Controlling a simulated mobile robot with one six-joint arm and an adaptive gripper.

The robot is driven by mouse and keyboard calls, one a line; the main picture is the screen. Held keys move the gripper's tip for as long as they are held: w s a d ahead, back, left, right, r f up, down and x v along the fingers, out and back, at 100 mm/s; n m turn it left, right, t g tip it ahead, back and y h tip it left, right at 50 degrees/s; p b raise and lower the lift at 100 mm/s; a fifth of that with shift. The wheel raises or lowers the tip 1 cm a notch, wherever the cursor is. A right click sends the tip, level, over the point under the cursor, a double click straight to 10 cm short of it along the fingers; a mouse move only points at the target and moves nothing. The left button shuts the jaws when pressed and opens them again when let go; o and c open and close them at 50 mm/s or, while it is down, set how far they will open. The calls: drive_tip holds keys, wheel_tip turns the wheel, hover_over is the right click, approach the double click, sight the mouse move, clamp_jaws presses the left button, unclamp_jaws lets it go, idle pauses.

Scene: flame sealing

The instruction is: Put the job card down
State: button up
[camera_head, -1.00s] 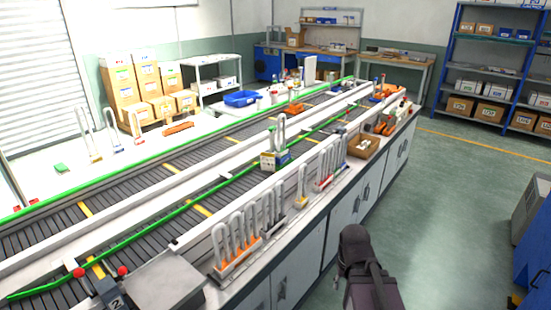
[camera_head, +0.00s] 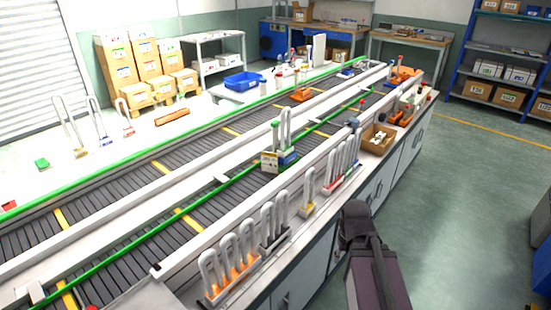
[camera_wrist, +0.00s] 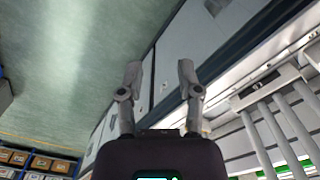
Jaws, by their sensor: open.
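My gripper (camera_wrist: 160,78) shows in the wrist view with its two fingers apart and nothing between them. It is beside the grey cabinet fronts of the bench, over the floor. I cannot make out a job card for certain. No card shows in my gripper. In the head view my arm is at the bench's near side, and its fingers cannot be made out.
Racks of U-shaped tubes, one with an orange base (camera_head: 233,279), line the bench's near edge. A cardboard box (camera_head: 377,140) stands farther along. The conveyor (camera_head: 135,205) runs the bench's length. A blue bin (camera_head: 244,81) is behind it. The green floor (camera_head: 460,210) at right is clear.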

drive_tip(key=shift+w+a, duration=0.25)
drive_tip(key=shift+a, duration=0.1)
drive_tip(key=shift+a, duration=0.1)
